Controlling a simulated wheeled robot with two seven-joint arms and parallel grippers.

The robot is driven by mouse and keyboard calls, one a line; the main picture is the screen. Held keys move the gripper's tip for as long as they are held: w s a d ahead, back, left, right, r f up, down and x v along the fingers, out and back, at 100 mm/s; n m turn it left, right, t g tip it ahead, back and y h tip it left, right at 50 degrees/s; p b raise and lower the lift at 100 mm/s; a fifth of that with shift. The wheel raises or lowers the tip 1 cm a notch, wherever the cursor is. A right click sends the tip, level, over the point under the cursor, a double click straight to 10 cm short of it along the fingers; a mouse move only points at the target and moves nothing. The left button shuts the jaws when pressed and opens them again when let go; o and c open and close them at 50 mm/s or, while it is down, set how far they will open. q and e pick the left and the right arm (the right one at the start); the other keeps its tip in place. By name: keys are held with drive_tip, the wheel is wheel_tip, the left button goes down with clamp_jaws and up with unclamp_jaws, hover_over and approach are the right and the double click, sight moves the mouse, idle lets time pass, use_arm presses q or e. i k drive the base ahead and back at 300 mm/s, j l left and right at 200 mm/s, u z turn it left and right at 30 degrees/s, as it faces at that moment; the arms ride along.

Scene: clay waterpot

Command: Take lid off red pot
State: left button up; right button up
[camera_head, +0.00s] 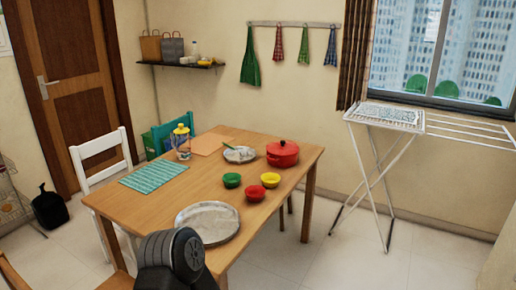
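The red pot (283,158) stands upright on the wooden table (150,203), near its far right corner. Its red lid (283,146) sits on top, with a small knob in the middle. A dark rounded part of my own arm shows at the bottom of the view, in front of the table's near edge. I cannot tell which arm it belongs to. No gripper fingers show, and nothing touches the pot or lid.
Green (232,180), red (255,193) and yellow (270,179) bowls sit in front of the pot. A silver tray (207,236), a striped mat (146,185), a plate (240,160) and a yellow-topped jar (181,152) share the table. A drying rack (385,125) stands right; chairs stand left.

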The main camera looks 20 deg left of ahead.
sight(282, 147)
drive_tip(key=i+l+u, duration=0.35)
drive_tip(key=i, duration=0.15)
drive_tip(key=i+l+u, duration=0.35)
drive_tip(key=i, duration=0.15)
drive_tip(key=i+l+u, duration=0.1)
drive_tip(key=i+l, duration=1.65)
drive_tip(key=l, duration=0.2)
drive_tip(key=j+u, duration=0.05)
